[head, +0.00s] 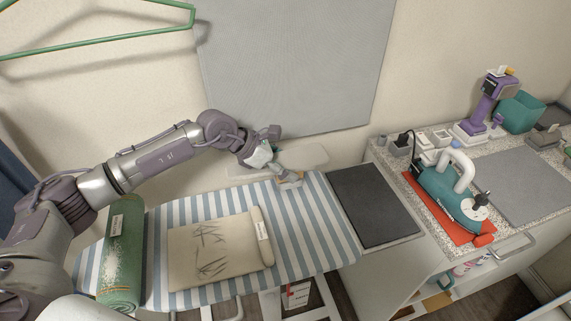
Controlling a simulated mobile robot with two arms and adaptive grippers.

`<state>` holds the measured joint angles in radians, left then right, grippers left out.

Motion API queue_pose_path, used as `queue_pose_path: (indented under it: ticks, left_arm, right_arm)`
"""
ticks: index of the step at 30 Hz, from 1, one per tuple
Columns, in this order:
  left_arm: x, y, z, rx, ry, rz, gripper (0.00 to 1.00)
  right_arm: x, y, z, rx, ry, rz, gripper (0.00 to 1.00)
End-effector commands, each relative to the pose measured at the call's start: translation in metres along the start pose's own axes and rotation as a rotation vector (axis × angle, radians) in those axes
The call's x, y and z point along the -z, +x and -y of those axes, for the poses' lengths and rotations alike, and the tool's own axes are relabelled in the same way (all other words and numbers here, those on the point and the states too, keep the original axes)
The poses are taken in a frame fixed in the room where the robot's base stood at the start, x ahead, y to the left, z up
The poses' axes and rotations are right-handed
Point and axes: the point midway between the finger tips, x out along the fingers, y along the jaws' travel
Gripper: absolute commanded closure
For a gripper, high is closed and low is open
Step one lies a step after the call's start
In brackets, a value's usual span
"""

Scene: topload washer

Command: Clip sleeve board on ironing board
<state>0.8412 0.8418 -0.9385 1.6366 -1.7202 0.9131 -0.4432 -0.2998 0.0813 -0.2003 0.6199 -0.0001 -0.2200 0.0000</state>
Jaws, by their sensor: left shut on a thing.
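The ironing board (320,240) has a blue-and-white striped cover and stands along the wall. A small pale sleeve board (307,156) with a rounded end shows at the ironing board's far edge, by the wall. My left gripper (287,179) reaches in from the left over that far edge. It is shut on the sleeve board, near a small tan and white part at the striped edge. The fingers hide part of the grip, and I cannot tell whether the sleeve board touches the ironing board. My right gripper is not in view.
A green roll (122,252), a beige cloth (212,250) and a pale roll (262,236) lie on the ironing board. A dark panel (372,205) adjoins its right end. A teal iron (447,192) stands on a red mat on the speckled counter. A green hanger (100,40) hangs upper left.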

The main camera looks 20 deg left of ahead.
Motion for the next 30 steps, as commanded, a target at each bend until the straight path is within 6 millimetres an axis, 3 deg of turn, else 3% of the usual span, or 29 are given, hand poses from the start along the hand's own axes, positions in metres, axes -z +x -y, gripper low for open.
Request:
queue_pose_path:
  ticks: [5,6,11,23,30]
  left_arm:
    - [0.002,0.003,0.0,-0.001,0.001,0.004,0.87]
    - [0.002,0.003,-0.001,-0.001,0.001,0.004,0.28]
    - [0.002,0.003,0.0,-0.001,0.001,0.003,0.01]
    - [0.002,0.001,0.0,0.0,0.0,-0.002,0.0]
    - [-0.026,-0.026,-0.001,-0.003,0.002,0.004,0.0]
  right_arm:
    - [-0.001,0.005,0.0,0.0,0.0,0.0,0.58]
    - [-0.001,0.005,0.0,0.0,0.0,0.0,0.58]
    - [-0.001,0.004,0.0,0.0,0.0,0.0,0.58]
    - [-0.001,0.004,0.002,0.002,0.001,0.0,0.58]
    - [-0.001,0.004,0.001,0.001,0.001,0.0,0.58]
